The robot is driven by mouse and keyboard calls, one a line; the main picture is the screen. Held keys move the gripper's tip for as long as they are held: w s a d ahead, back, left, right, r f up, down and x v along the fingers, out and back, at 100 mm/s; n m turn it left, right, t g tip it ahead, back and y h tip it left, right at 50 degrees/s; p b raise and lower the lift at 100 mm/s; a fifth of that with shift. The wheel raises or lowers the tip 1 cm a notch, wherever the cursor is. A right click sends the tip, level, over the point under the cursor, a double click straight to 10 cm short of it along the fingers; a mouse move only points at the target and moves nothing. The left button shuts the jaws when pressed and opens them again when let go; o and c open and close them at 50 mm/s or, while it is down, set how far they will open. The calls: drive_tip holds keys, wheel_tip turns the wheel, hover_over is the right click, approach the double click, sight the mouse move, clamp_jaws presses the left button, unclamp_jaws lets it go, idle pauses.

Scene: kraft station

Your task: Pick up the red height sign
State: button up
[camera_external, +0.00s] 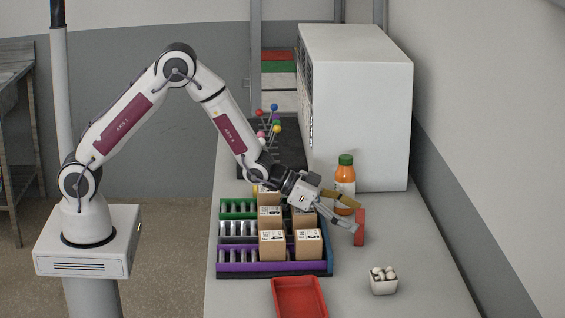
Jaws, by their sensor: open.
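The red height sign (360,227) is a small upright red piece on the table, right of the box rack. My gripper (356,216) is open, tilted down to the right, with its fingertips close to the sign. One finger reaches above and behind the sign's top, the other ends at its left side. I cannot tell whether either finger touches it.
An orange bottle (345,188) with a green cap is just behind the sign. A white container (383,283) and a red tray (298,311) are in front. A large white cabinet (365,110) is at the back.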

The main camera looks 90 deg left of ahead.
drive_tip(key=c, duration=1.2)
drive_tip(key=shift+r, duration=0.15)
drive_tip(key=shift+r, duration=4.85)
